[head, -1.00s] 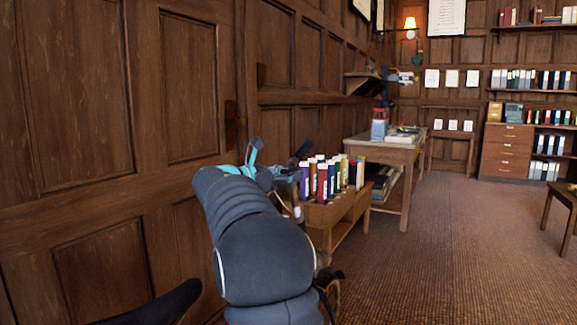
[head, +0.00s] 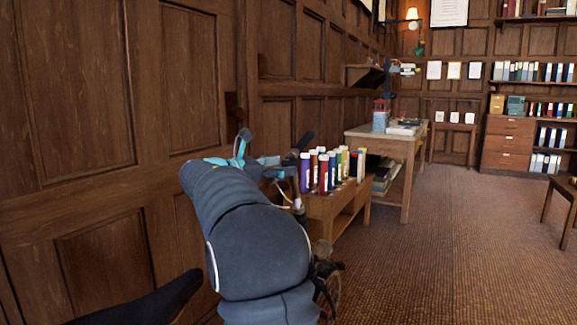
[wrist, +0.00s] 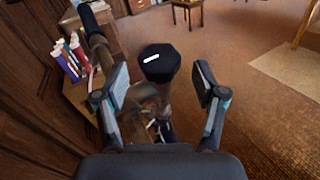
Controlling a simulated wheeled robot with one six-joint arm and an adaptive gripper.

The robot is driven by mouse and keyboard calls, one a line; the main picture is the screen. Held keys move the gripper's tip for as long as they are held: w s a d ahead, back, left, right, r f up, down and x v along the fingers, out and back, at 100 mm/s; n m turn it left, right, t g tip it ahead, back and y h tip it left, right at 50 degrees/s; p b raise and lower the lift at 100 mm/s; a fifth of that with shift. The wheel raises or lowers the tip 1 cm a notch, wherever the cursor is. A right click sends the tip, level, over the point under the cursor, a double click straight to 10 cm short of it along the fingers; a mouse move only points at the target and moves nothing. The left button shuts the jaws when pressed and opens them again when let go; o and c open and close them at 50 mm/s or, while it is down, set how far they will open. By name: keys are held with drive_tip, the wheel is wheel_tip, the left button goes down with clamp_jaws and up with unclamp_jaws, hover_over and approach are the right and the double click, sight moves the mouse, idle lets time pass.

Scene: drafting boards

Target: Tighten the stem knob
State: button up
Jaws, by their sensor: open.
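A black, many-sided knob (wrist: 158,63) with a short white mark on top shows in the upper middle of the wrist view. It lies between and a little beyond the fingertips of my gripper (wrist: 160,88). My gripper is open, with one finger on each side, and I see no contact with the knob. Below the knob, its support is partly hidden and hard to make out. In the head view my gripper (head: 243,150) shows only as teal parts beyond my dark arm. I cannot make out the knob there.
A low wooden bench (head: 330,206) with several coloured tubes (head: 322,172) stands just beyond my gripper. A dark bar (wrist: 92,22) rises left of the knob. A panelled wall (head: 75,95) runs along the left. Open carpet (head: 445,260) lies to the right.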

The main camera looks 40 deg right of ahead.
drive_tip(key=a, duration=0.8)
drive_tip(key=shift+w+a+r, duration=0.15)
drive_tip(key=shift+w+a, duration=0.1)
drive_tip(key=shift+a, duration=0.15)
drive_tip(key=s+a+f+m+t+y, duration=0.3)
drive_tip(key=s+a+f+m+y, duration=0.4)
drive_tip(key=s+a+f, duration=0.5)
drive_tip(key=s+a+f+m+t+y, duration=0.3)
drive_tip(key=s+a+f+m+y, duration=0.5)
drive_tip(key=s, duration=1.1)
drive_tip(key=a+f+y, duration=0.2)
drive_tip(key=a+f, duration=0.2)
drive_tip(key=shift+a+f+t+y, duration=0.3)
drive_tip(key=shift+a+f+t, duration=0.05)
drive_tip(key=shift+a+t, duration=0.05)
